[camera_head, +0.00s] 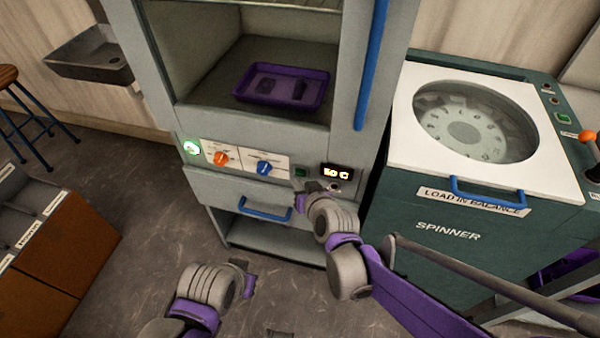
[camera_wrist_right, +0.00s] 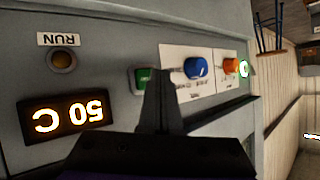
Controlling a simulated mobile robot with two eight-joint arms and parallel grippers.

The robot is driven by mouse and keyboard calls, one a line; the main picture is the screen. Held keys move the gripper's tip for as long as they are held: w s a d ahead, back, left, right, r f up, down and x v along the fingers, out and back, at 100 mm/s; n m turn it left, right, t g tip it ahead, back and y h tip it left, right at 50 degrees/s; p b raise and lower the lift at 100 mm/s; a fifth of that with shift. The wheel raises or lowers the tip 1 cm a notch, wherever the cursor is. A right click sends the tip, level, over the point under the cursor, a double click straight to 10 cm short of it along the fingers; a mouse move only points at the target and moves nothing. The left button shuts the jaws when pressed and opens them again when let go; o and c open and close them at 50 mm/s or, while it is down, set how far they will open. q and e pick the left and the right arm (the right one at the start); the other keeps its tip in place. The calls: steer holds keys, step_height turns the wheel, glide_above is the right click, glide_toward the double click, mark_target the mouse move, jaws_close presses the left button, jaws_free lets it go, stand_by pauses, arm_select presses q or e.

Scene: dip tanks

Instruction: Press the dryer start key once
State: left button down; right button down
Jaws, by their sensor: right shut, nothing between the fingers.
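The dryer cabinet (camera_head: 290,218) stands in the middle of the head view. On its control panel is a square green key (camera_head: 300,172), between the blue knob and the lit 50 C display (camera_head: 337,172). My right gripper (camera_head: 310,187) is shut and empty, just below the green key. In the right wrist view the shut fingertips (camera_wrist_right: 159,72) overlap the edge of the green key (camera_wrist_right: 143,78); I cannot tell if they touch. The RUN lamp (camera_wrist_right: 62,60) looks dark. My left gripper (camera_head: 245,272) hangs low over the floor, its jaws unclear.
An orange knob (camera_head: 221,157), a blue knob (camera_head: 264,168) and a glowing green light (camera_head: 191,148) are on the panel. A purple tray (camera_head: 247,98) sits inside the dryer. A blue handle (camera_head: 265,215) lies below. The spinner (camera_head: 450,235) stands to the right.

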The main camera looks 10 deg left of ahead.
steer(key=shift+w, duration=0.1)
steer(key=shift+w, duration=0.3)
steer(key=shift+w, duration=0.45)
stand_by(0.8)
steer(key=shift+s, duration=0.85)
